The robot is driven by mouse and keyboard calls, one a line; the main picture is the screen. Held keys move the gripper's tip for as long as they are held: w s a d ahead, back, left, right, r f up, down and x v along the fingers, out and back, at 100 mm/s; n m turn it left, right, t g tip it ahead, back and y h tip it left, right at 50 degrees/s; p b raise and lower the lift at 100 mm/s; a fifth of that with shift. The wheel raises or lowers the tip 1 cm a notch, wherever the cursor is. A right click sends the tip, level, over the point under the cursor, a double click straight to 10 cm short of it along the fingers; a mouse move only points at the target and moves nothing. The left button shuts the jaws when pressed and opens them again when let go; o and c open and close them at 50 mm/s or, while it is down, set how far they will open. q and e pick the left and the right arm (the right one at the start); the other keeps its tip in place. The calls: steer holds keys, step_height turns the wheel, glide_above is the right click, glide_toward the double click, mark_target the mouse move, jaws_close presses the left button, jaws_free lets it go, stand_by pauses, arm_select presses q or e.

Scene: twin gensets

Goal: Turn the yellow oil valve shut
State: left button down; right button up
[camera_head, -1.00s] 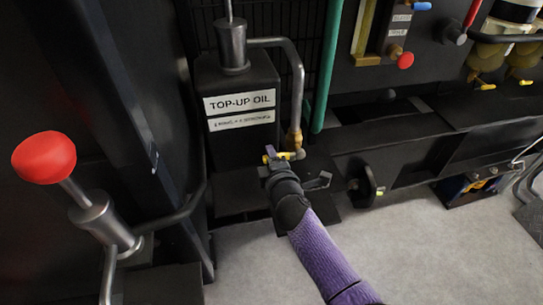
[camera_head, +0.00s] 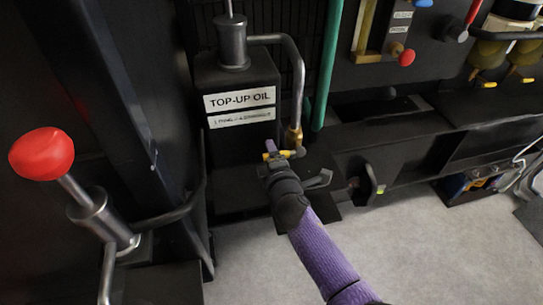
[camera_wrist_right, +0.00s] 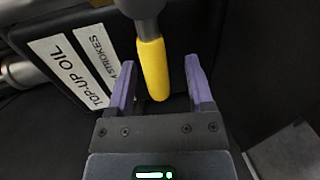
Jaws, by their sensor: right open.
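The yellow oil valve handle (camera_head: 271,155) sits at the foot of the bent pipe beside the black tank labelled TOP-UP OIL (camera_head: 239,76). In the right wrist view the yellow handle (camera_wrist_right: 153,70) hangs between the two purple fingers. My right gripper (camera_head: 268,150) is at the handle in the head view; in the wrist view the open right gripper (camera_wrist_right: 160,85) has a finger on each side, with a visible gap to the right finger. The gap to the left finger is narrower. The valve body is partly hidden by my gripper. My left gripper is not in view.
A red-knobbed lever (camera_head: 42,154) stands at the left front. A green pipe (camera_head: 328,65) runs down behind the valve. Black base framing (camera_head: 420,150) lies to the right. The grey floor (camera_head: 420,245) is clear at the lower right.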

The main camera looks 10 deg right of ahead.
arm_select(q)
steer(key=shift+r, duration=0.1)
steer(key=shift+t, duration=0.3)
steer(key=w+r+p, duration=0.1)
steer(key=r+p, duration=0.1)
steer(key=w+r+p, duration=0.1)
steer(key=p, duration=0.1)
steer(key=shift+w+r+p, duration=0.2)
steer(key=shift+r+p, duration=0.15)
steer(key=shift+p, duration=0.05)
arm_select(e)
steer(key=s+r, duration=0.2)
steer(key=s, duration=0.7)
steer(key=shift+s+d, duration=0.15)
steer(key=shift+s, duration=0.2)
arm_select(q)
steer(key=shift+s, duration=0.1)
